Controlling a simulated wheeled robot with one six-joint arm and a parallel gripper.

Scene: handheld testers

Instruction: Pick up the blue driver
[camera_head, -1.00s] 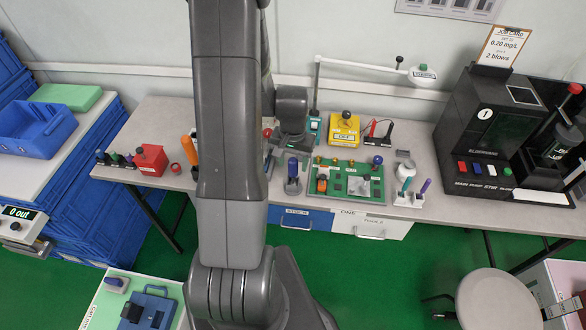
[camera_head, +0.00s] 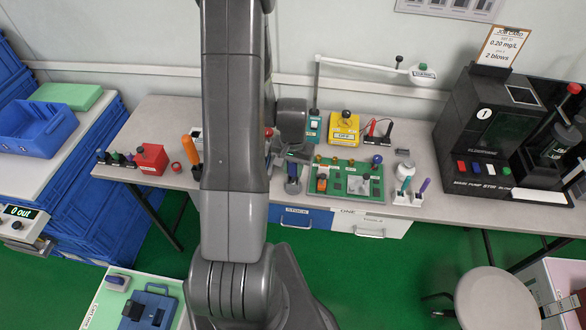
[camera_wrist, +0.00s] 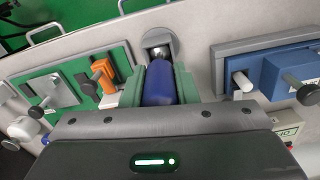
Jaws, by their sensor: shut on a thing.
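The blue driver (camera_wrist: 160,84) shows in the wrist view as a blue handle between the two green-padded fingers of my gripper (camera_wrist: 159,76). The gripper is shut on the handle. Past the handle, its dark metal end meets a round grey holder (camera_wrist: 150,38); I cannot tell whether the driver is still seated in it. In the head view my gripper (camera_head: 294,153) is over the small grey holder (camera_head: 293,187) at the front of the bench, and the driver's handle is mostly hidden by the gripper.
A green board (camera_head: 345,180) with fittings lies just right of the holder. An orange-handled tool (camera_head: 190,149) stands left, partly behind my arm. A yellow box (camera_head: 344,131) sits behind the board. A white stand (camera_head: 405,198) holds teal and purple tools.

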